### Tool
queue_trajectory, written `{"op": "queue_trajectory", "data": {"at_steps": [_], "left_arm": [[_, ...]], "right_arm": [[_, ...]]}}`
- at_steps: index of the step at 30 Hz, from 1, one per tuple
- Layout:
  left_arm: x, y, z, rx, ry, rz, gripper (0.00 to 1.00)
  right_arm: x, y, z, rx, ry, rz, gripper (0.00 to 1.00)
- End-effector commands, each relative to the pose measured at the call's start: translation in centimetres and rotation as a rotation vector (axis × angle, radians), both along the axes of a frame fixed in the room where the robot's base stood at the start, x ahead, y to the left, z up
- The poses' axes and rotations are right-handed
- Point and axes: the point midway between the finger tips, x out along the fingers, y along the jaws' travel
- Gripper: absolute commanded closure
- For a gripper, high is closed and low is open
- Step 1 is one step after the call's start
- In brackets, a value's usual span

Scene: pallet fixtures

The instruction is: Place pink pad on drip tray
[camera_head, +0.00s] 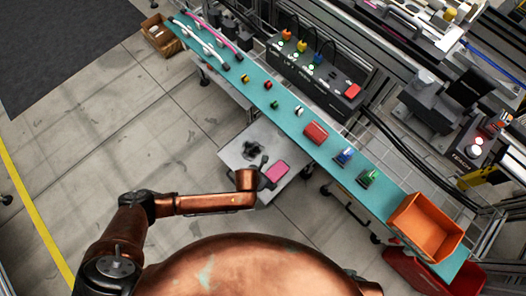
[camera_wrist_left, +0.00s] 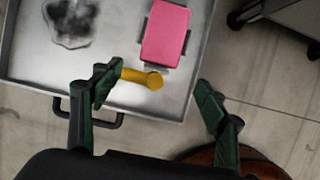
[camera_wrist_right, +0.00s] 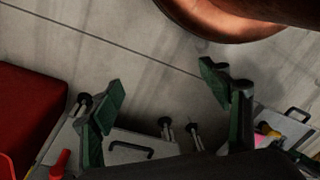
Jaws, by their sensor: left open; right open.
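The pink pad (camera_wrist_left: 166,33) lies flat on the right part of a grey metal tray (camera_wrist_left: 60,72) with a raised rim. Dark tabs show at the pad's sides. The pad also shows in the head view (camera_head: 277,171), on the grey tray (camera_head: 232,153).
A dark stain (camera_wrist_left: 70,22) marks the tray's left part. A teal conveyor (camera_head: 290,112) with several small parts runs behind the tray. An orange bin (camera_head: 427,225) stands at its right end. A red bin (camera_wrist_right: 30,115) is left of my right gripper. Open floor lies left.

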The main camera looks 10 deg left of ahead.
Motion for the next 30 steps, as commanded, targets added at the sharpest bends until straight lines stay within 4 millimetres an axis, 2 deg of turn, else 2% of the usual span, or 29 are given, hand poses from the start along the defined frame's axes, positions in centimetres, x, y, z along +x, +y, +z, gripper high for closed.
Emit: {"op": "queue_trajectory", "data": {"at_steps": [1,5,16,19,23,25,28,30], "left_arm": [[-0.1,0.2,1.3,0.001,-0.005,-0.001,0.33],[-0.5,0.5,2.2,0.000,-0.003,0.001,0.33],[-0.9,0.5,2.3,-0.004,0.005,0.007,0.33],[-2.3,-0.2,2.2,-0.046,0.037,0.081,0.33],[-6.2,-1.7,2.6,-0.180,0.156,0.372,0.33],[-8.6,-2.1,3.0,-0.269,0.245,0.609,0.33],[-11.7,-1.5,3.8,-0.385,0.378,0.995,0.33],[-13.6,-0.3,4.3,-0.451,0.464,1.276,0.33]], "right_arm": [[-0.4,-0.4,0.7,-0.012,0.018,-0.002,0.30],[-1.4,-1.1,1.1,-0.031,0.058,-0.006,0.30],[-2.0,-1.4,1.2,-0.040,0.080,-0.008,0.30],[-2.0,-1.4,1.2,-0.040,0.080,-0.008,0.30],[-2.0,-1.4,1.2,-0.040,0.080,-0.008,0.30],[-1.9,-1.4,1.2,-0.039,0.080,-0.008,0.30],[-1.9,-1.4,1.2,-0.039,0.079,-0.008,0.30],[-1.9,-1.4,1.2,-0.039,0.079,-0.008,0.30]]}}
